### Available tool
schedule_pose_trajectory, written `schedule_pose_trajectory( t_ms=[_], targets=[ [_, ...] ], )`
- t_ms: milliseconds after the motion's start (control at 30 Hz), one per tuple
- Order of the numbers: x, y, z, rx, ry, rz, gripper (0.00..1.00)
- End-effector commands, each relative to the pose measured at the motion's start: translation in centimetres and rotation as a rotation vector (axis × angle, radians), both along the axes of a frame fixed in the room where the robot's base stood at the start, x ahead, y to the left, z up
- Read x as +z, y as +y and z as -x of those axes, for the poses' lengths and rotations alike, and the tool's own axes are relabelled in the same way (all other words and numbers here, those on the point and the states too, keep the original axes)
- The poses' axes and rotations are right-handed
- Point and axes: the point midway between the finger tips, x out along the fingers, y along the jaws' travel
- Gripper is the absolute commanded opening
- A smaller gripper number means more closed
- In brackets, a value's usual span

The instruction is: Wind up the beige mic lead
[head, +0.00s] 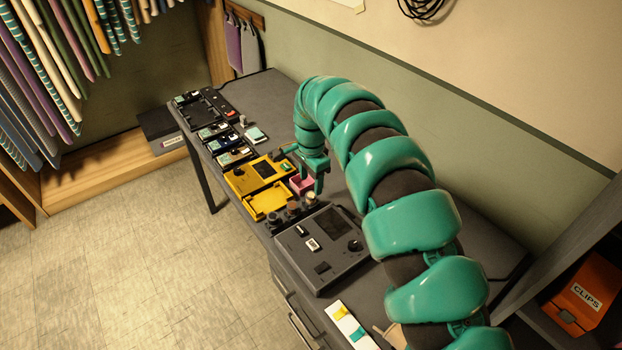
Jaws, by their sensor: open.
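I cannot make out a beige mic lead for certain. A small beige shape (391,335) shows at the near end of the grey desk (470,225), partly hidden by my arm; I cannot tell what it is. My gripper (306,168) is open and points down over the middle of the desk. It is just above or beside a small pink box (301,185); I cannot tell whether they touch. Nothing shows between the fingers. My teal arm hides part of the desk behind it.
Yellow trays (262,176) and a dark console (321,246) flank the pink box. Several small devices fill the desk's far left end. A white strip (351,325) lies at the near end. A black coiled cable (422,8) hangs on the wall. An orange clips box (582,292) sits right.

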Motion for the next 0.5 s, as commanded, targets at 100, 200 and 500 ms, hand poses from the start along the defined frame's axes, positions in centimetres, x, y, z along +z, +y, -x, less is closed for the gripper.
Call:
schedule_pose_trajectory(
  t_ms=[100,200,500],
  targets=[
    [2.4,0.0,0.0,0.000,0.000,0.000,0.55],
    [3.7,0.0,0.0,0.000,0.000,0.000,0.55],
    [7.8,-0.1,0.0,-0.002,0.000,0.000,0.55]
  ],
)
